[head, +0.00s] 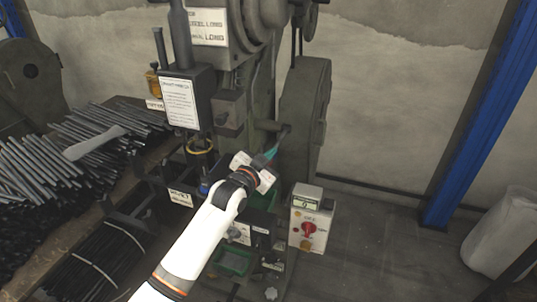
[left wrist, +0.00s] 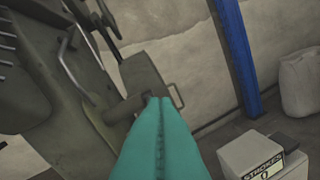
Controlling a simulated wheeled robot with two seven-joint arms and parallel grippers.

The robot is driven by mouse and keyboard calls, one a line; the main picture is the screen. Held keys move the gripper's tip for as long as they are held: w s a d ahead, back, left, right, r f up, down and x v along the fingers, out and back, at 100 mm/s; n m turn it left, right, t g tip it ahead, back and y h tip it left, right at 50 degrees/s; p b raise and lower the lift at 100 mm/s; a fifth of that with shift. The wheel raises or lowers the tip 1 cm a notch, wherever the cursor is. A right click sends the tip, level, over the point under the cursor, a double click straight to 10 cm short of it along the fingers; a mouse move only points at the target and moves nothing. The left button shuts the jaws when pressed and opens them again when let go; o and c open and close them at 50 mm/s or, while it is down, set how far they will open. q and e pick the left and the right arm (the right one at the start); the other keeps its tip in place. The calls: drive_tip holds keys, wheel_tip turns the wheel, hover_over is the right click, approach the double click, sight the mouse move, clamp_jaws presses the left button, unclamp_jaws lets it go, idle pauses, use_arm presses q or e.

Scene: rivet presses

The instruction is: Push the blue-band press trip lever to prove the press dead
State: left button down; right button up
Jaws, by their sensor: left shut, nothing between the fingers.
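The grey-green press (head: 305,110) stands in the middle of the head view, with a large side guard or wheel housing at its right. My left gripper (head: 272,153) reaches up to the press's lower right side. Its teal fingers, also in the left wrist view (left wrist: 160,102), are shut with nothing between them. A thin dark handle-like loop (left wrist: 176,95) shows just beside the fingertips in the wrist view; I cannot tell whether they touch. A small blue part (head: 204,187) sits low on the press front. I cannot clearly make out a blue-band trip lever. My right gripper is not in view.
A control box (head: 308,228) with a red knob stands right of my left arm; its counter, labelled STROKES, reads 0 in the wrist view (left wrist: 265,165). Bundles of dark rods (head: 50,170) fill the left.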

use_arm(q)
drive_tip(key=shift+f, duration=0.25)
